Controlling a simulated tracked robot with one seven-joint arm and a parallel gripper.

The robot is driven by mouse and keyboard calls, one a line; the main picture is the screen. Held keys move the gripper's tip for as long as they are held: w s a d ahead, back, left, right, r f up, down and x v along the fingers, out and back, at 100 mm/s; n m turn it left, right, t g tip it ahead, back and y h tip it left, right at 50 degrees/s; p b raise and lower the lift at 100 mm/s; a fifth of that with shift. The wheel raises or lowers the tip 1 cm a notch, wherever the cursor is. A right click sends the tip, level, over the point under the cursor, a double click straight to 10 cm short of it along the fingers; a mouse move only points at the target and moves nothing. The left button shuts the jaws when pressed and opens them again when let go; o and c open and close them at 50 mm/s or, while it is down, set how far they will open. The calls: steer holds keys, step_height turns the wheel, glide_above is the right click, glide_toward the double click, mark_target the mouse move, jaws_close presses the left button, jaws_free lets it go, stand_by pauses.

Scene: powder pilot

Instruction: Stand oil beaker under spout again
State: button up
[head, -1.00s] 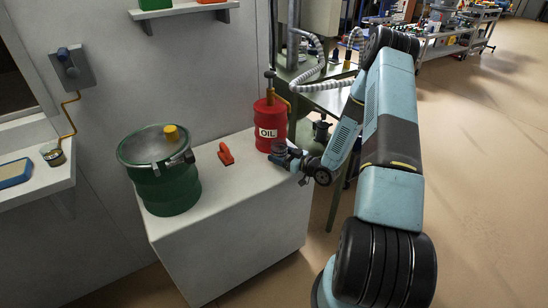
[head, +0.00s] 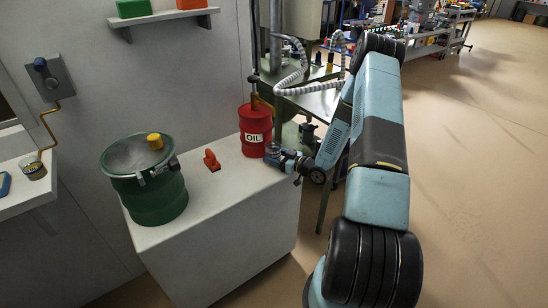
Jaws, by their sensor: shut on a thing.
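The red drum labelled OIL (head: 255,130) stands upright at the back right of the white bench. A pump rises from its top, with a brass spout (head: 264,104) curving down on the right side. My gripper (head: 272,152) is low beside the drum's right front, near the bench's right edge, below the spout. It is shut on a small greyish vessel, the oil beaker (head: 272,147). The jaws and drum partly hide the beaker. I cannot tell whether it touches the bench or is exactly under the spout.
A red tool (head: 211,160) lies between the drums. The bench front (head: 235,205) is clear. A small tin (head: 33,168) sits on the left shelf.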

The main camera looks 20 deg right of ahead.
steer(key=shift+f, duration=0.5)
steer(key=o, duration=1.7)
steer(key=shift+c, duration=0.2)
steer(key=shift+o, duration=0.2)
steer(key=shift+d, duration=0.15)
steer(key=v, duration=1.4)
steer(key=shift+r, duration=0.1)
